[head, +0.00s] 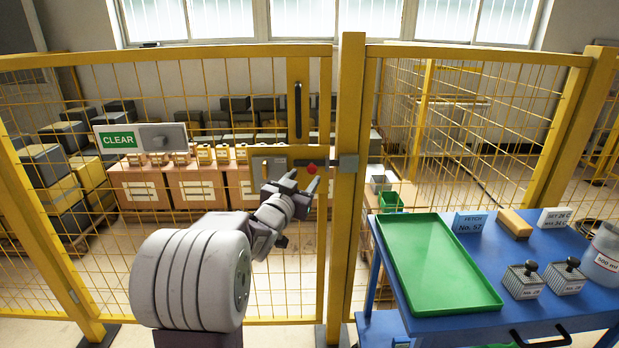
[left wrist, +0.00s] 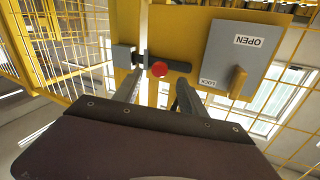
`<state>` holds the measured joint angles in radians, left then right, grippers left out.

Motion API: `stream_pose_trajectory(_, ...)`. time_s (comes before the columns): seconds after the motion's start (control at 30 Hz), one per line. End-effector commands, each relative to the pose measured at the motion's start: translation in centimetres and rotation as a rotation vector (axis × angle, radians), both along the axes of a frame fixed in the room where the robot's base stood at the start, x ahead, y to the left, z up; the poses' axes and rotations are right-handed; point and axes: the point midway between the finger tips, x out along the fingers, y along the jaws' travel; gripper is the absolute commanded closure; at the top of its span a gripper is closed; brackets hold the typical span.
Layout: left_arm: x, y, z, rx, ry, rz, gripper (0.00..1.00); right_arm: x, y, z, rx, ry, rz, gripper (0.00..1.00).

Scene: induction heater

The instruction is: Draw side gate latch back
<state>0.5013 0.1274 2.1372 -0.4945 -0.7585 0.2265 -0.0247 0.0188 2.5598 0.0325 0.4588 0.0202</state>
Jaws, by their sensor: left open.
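The side gate's latch is a dark horizontal bolt (left wrist: 178,64) with a round red knob (left wrist: 160,69). In the head view the red knob (head: 311,168) shows just above my gripper's fingertips. The bolt's end reaches a grey keeper (head: 348,163) on the yellow post; the keeper also shows in the left wrist view (left wrist: 123,57). My left gripper (head: 302,184) is open in front of the latch. In the left wrist view its fingers (left wrist: 157,90) point at the bolt, with the knob between their tips. I cannot tell whether they touch it. My right gripper is out of view.
A grey plate marked OPEN and LOCK (left wrist: 232,58) with a yellow lever (left wrist: 238,80) sits beside the bolt. A CLEAR sign (head: 117,140) hangs left on the mesh gate. A blue table (head: 540,290) with a green tray (head: 440,265) stands right.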

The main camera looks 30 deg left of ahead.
Motion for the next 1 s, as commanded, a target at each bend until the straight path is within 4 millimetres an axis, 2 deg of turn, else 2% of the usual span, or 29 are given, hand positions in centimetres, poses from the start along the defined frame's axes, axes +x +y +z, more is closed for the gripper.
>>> stream_pose_trajectory(0.1,2.5,0.4,-0.2,0.000,-0.001,-0.001,0.51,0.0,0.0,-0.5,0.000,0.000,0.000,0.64)
stream_pose_trajectory(0.23,4.2,0.6,-0.1,0.000,0.000,-0.001,0.51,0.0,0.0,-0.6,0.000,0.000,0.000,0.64)
stream_pose_trajectory(0.57,4.9,0.8,0.0,0.000,0.001,0.000,0.51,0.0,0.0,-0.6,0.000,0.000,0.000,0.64)
stream_pose_trajectory(0.73,4.9,0.8,-0.1,0.000,0.001,0.000,0.96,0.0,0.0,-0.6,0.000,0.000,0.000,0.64)
stream_pose_trajectory(0.77,4.9,0.8,-0.1,0.000,0.001,0.000,1.00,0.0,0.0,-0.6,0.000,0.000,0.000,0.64)
stream_pose_trajectory(1.0,4.9,0.8,-0.1,0.000,0.002,0.000,1.00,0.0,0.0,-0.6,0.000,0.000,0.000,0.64)
